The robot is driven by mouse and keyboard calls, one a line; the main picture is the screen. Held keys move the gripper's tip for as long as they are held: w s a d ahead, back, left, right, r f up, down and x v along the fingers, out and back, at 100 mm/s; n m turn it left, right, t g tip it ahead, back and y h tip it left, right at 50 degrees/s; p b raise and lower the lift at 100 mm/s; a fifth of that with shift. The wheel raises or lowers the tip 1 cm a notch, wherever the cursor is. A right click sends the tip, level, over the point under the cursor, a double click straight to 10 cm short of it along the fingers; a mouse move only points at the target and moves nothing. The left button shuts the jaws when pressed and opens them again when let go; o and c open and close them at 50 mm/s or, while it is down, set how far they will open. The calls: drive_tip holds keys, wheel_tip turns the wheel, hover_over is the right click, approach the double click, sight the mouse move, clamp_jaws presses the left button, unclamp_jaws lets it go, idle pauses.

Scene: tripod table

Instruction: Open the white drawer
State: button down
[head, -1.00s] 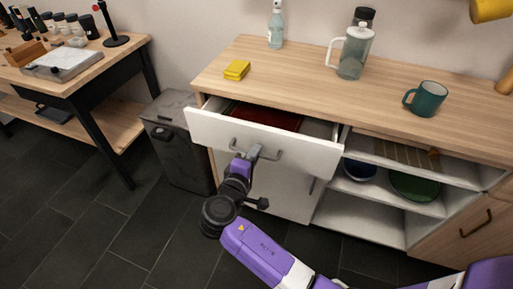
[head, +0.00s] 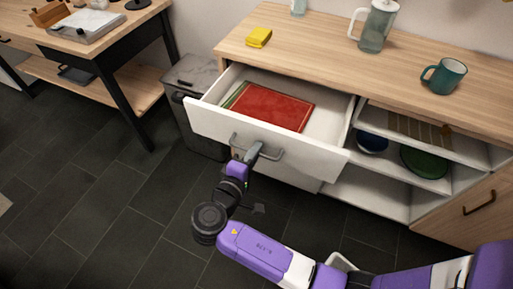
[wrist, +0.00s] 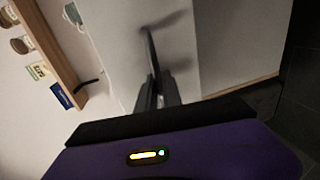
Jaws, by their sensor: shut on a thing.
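The white drawer (head: 300,154) is pulled well out of the wooden-topped cabinet in the head view. A red flat item (head: 268,106) with a green edge lies inside it. My gripper (head: 254,151) is shut on the drawer's grey bar handle (head: 272,151), near the handle's middle. In the wrist view, my gripper's fingers (wrist: 153,92) meet around the dark handle (wrist: 150,50) in front of the white drawer front (wrist: 185,65).
The countertop (head: 330,60) holds a yellow sponge (head: 258,37), a glass jug (head: 376,27) and a green mug (head: 443,76). A grey bin (head: 196,100) stands left of the drawer. Open shelves (head: 400,165) are on the right. Dark floor in front is clear.

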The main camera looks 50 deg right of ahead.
drive_tip(key=c, duration=1.8)
unclamp_jaws()
drive_tip(key=v, duration=0.7)
drive_tip(key=shift+a, duration=0.35)
drive_tip(key=shift+s, duration=0.1)
